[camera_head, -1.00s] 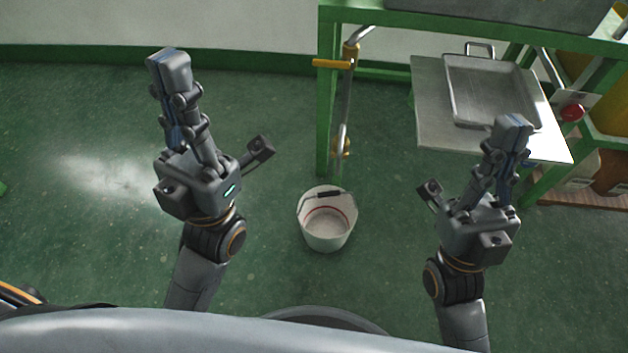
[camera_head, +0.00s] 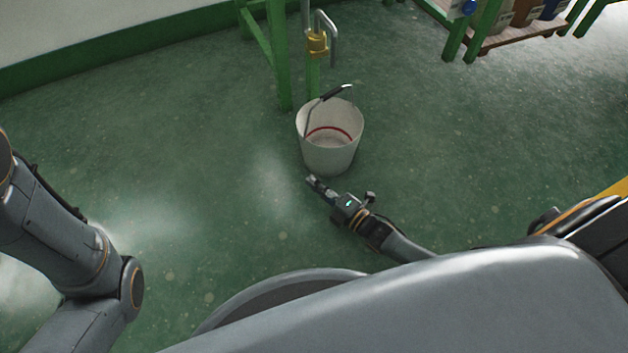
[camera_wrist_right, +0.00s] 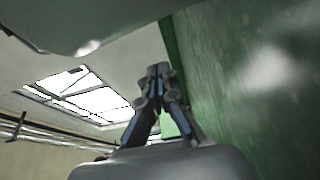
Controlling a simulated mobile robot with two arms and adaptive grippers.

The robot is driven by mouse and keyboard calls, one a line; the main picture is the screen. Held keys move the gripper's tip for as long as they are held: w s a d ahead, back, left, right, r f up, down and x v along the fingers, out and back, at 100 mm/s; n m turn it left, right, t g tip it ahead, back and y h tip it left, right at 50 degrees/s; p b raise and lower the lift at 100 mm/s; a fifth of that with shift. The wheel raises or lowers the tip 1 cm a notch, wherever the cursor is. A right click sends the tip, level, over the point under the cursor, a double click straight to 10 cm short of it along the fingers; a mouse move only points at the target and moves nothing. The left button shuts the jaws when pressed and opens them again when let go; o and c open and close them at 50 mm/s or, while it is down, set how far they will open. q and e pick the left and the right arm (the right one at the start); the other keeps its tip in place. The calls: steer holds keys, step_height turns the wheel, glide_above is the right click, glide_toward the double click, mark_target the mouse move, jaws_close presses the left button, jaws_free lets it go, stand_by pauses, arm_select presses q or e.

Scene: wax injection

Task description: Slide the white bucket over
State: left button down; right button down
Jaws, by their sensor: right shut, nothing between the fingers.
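The white bucket (camera_head: 331,148) stands upright on the green floor in the head view, with a red line inside and a raised wire handle with a dark grip. My right gripper (camera_head: 311,180) is low near the floor, just in front of the bucket's lower left side. It is shut and empty; I cannot tell whether it touches the bucket. In the right wrist view the shut fingers (camera_wrist_right: 160,72) show, but the bucket does not. My left arm shows at the left edge of the head view; its gripper is out of view.
A green frame leg (camera_head: 279,60) and a pipe with a yellow fitting (camera_head: 317,42) stand just behind the bucket. A low wooden shelf (camera_head: 515,30) with containers is at the upper right. The floor left and right of the bucket is clear.

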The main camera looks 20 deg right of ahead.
steer(key=b+x, duration=0.1)
steer(key=x, duration=0.1)
steer(key=b+x, duration=0.2)
steer(key=x, duration=0.1)
steer(key=b+x, duration=0.1)
steer(key=x, duration=0.1)
steer(key=shift+w+a+f, duration=0.15)
steer(key=shift+w+f, duration=0.05)
steer(key=shift+f, duration=0.05)
steer(key=d+b, duration=0.1)
steer(key=w+d+b, duration=0.1)
steer(key=shift+d+r, duration=0.1)
steer(key=shift+d, duration=0.25)
steer(key=shift+d+r+b, duration=0.1)
steer(key=shift+d+b, duration=0.35)
steer(key=shift+r, duration=0.1)
